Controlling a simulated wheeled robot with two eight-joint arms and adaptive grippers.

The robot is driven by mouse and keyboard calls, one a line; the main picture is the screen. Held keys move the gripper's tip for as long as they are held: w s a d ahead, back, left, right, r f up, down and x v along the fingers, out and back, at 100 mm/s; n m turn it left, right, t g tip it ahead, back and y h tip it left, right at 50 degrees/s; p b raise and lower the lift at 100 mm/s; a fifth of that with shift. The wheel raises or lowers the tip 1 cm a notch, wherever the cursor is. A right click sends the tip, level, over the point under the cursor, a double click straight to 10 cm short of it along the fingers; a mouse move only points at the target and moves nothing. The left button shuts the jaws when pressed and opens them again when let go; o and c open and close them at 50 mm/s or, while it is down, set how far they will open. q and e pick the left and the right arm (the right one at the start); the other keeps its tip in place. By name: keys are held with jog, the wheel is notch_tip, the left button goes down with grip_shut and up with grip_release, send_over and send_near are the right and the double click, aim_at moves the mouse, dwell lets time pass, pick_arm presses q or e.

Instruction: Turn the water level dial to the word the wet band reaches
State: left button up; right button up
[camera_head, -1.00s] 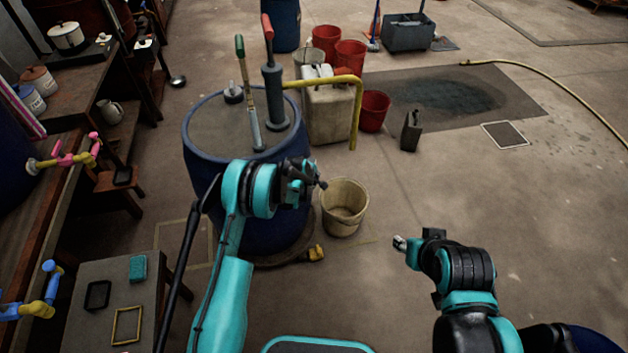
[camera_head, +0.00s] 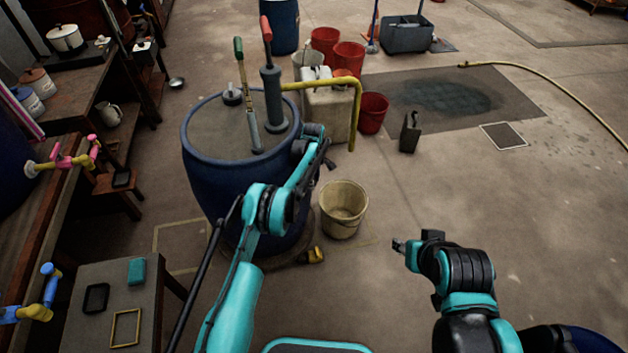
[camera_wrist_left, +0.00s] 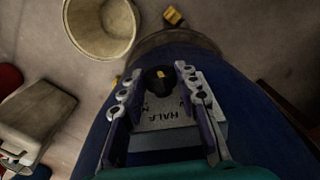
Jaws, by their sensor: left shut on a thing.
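The blue vat (camera_head: 215,185) stands left of centre. A dipstick with a green handle (camera_head: 247,100) stands at its top; I cannot make out a wet band on it. The water level dial (camera_wrist_left: 158,80) is a dark knob with an orange mark, on a grey plate (camera_wrist_left: 165,113) with lettering that looks like HALF. Other words are hidden by the fingers. My left gripper (camera_wrist_left: 157,72) has its fingers on both sides of the knob and is shut on it. In the head view my left gripper (camera_head: 316,148) is at the vat's right side. My right gripper (camera_head: 400,246) hangs apart, over the floor.
A pump with a red handle and yellow spout (camera_head: 330,82) rises from the vat. A cream bucket (camera_head: 343,210) stands close to its right, also in the wrist view (camera_wrist_left: 100,25). A jerrycan (camera_head: 328,110) and red buckets (camera_head: 373,112) stand behind. The right floor is mostly clear.

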dwell(0.3)
pick_arm(q)
jog(key=o, duration=1.2)
notch_tip(320, 180, up, 12)
jog(key=shift+s+f, duration=0.1)
jog(key=shift+s, duration=0.05)
jog(key=shift+a, duration=0.1)
